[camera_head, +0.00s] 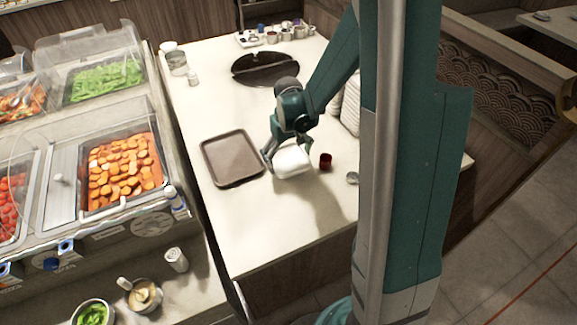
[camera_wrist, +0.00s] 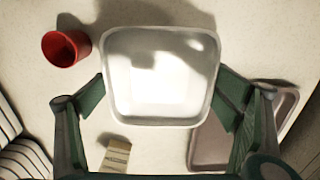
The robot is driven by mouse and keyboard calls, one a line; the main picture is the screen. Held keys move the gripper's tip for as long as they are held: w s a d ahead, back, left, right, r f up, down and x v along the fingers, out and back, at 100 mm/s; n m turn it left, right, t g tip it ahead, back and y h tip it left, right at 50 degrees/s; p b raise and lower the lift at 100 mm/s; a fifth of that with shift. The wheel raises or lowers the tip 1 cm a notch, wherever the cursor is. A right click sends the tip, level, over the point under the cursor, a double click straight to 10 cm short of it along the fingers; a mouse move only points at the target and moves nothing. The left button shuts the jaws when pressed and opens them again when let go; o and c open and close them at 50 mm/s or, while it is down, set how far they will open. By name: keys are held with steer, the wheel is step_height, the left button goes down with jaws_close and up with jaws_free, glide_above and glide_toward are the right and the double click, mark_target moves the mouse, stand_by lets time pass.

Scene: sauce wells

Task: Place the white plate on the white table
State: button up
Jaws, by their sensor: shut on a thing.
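The white plate (camera_head: 292,163) is a rounded square dish, held in my gripper (camera_head: 279,148) over the white table (camera_head: 275,222). In the wrist view the white plate (camera_wrist: 158,75) fills the space between the two green fingers of my gripper (camera_wrist: 160,95), which press on its left and right sides. The plate looks roughly level in the wrist view. A shadow lies on the table near it, and it seems to be above the surface, though the exact gap is hard to tell.
A red cup (camera_head: 326,160) stands close right of the plate. A brown tray (camera_head: 232,158) lies left. Stacked white dishes (camera_head: 349,103) stand behind my arm. A dark round board (camera_head: 265,68) and condiment jars (camera_head: 272,37) are farther back. The table's front is clear.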

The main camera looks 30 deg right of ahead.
mark_target(289, 162)
steer(key=shift+f, duration=0.1)
steer(key=shift+f+b, duration=0.3)
steer(key=shift+f, duration=1.7)
steer(key=shift+f, duration=0.2)
steer(key=o, duration=0.9)
steer(key=shift+r, duration=0.2)
steer(key=shift+r+p, duration=0.8)
steer(key=shift+r, duration=5.2)
